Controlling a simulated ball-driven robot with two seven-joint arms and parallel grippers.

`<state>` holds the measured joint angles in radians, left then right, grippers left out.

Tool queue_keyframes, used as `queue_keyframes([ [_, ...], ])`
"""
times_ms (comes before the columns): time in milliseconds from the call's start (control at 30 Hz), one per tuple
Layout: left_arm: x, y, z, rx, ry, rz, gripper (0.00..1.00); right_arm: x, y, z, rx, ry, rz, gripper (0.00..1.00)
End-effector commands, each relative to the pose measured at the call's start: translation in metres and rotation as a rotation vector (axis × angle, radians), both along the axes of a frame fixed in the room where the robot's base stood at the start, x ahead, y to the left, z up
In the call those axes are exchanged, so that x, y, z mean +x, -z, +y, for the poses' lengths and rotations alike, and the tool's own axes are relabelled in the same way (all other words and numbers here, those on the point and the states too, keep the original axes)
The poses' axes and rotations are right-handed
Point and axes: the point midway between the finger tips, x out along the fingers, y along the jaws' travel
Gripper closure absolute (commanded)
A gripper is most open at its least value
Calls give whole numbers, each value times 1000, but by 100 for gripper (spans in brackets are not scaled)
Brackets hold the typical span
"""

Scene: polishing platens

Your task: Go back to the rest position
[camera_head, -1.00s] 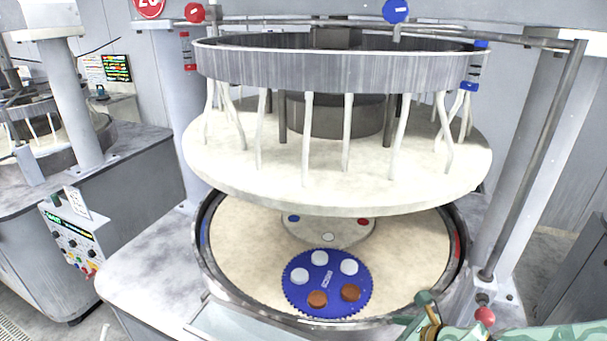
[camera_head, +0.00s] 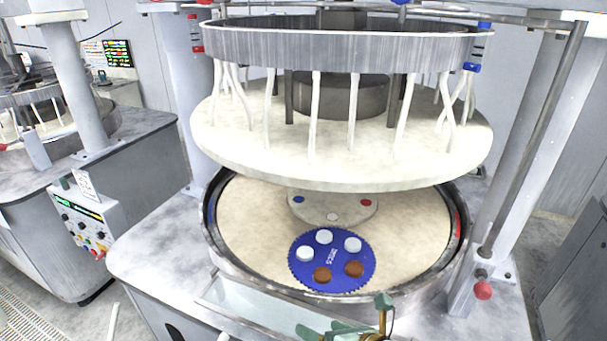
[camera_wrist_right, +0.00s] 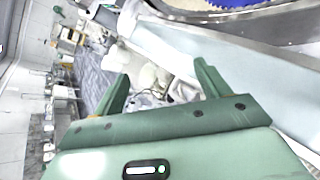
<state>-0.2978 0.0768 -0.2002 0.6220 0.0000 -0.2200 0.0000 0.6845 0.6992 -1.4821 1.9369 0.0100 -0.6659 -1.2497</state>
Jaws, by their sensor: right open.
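My right gripper (camera_head: 362,322) is at the bottom edge of the head view, in front of the platen's near rim. In the right wrist view its two green fingers (camera_wrist_right: 160,88) are apart with nothing between them. My left gripper is not in view. A blue toothed carrier disc (camera_head: 331,260) lies on the beige lower platen (camera_head: 250,225). It bears several white and brown round pieces. A blue edge of the disc also shows at the top right of the right wrist view (camera_wrist_right: 200,5).
The upper platen (camera_head: 340,165) hangs above the lower one on white rods. A pale glass-like tray (camera_head: 265,308) sits at the machine's front edge. A grey post with a red knob (camera_head: 483,290) stands at the right. A second machine with a control panel (camera_head: 85,225) is at the left.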

Motion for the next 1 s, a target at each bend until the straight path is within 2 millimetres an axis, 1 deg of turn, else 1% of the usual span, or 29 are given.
queue_keyframes([
  [33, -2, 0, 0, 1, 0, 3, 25, -8, -8, 15, 81, 52, 42, 25],
  [100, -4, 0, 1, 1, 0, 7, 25, -14, -26, 29, 215, 159, 109, 25],
  [133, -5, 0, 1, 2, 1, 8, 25, -16, -34, 33, 281, 218, 146, 25],
  [167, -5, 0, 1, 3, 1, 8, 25, -17, -43, 34, 353, 286, 184, 25],
  [233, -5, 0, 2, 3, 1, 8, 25, -18, -61, 25, 540, 490, 291, 25],
  [267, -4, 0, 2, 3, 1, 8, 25, -18, -66, 13, 625, 597, 338, 25],
  [333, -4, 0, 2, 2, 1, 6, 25, -19, -69, -27, 805, 866, 436, 25],
  [367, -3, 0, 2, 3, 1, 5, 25, -22, -67, -48, 871, 984, 468, 25],
  [400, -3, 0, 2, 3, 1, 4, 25, -29, -61, -77, 949, 1138, 500, 25],
  [467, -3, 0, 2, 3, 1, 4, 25, -44, -51, -118, 1033, 1340, 522, 25],
  [500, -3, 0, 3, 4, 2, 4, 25, -54, -45, -141, 1073, 1451, 525, 25],
  [567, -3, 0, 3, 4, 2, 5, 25, -72, -36, -172, 1121, 1604, 518, 25],
  [600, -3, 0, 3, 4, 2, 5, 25, -85, -31, -191, 1144, 1694, 509, 25],
  [667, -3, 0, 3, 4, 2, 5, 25, -104, -25, -216, 1172, 1820, 487, 25],
  [700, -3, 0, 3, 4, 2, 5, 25, -118, -21, -232, 1186, 1900, 467, 25],
  [767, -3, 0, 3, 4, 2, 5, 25, -140, -17, -255, 1202, 2012, 431, 25],
  [800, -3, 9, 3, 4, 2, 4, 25, -140, 4, -256, 1201, 2034, 443, 25],
  [867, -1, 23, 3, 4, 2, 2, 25, -134, 41, -249, 1189, 2033, 486, 25],
  [900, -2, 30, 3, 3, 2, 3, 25, -132, 64, -246, 1183, 2037, 511, 25],
  [967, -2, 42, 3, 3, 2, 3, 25, -131, 99, -241, 1175, 2045, 552, 25],
  [1000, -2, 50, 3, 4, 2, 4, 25, -131, 124, -237, 1168, 2052, 580, 25],
])
